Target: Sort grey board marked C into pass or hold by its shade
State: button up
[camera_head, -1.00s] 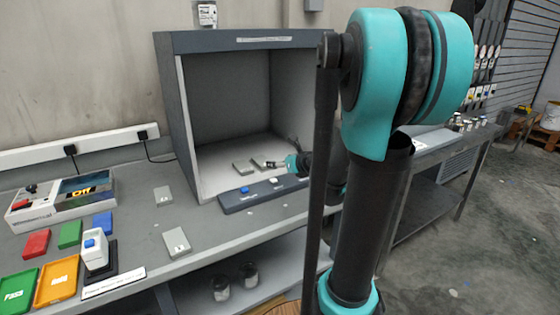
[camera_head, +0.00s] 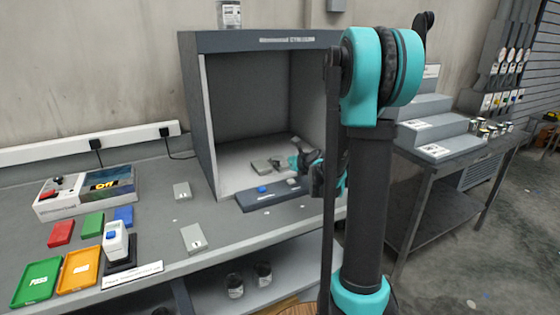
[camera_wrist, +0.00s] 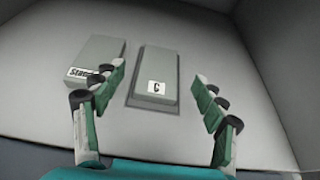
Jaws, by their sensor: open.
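The grey board marked C (camera_wrist: 155,78) lies flat on the floor of the viewing booth (camera_head: 190,110), on a slightly darker rectangle. A second grey board (camera_wrist: 97,58) with a label starting "Stan" lies close to its left; it also shows in the head view (camera_head: 261,167). My gripper (camera_wrist: 160,85) is open, with one finger on each side of board C and gaps showing. In the head view, my gripper (camera_head: 304,162) reaches into the booth and partly hides board C. The green tray (camera_head: 37,283) reads PASS; the orange tray (camera_head: 78,271) beside it has a label too small to read.
A dark bar with a blue button (camera_head: 262,189) runs along the booth's front. A display box (camera_head: 108,183) reads Off. The booth walls flank my gripper.

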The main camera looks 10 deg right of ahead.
jog(key=shift+x, duration=3.15)
jog(key=c, duration=1.3)
jog(key=shift+o, duration=0.2)
jog(key=shift+s, duration=0.1)
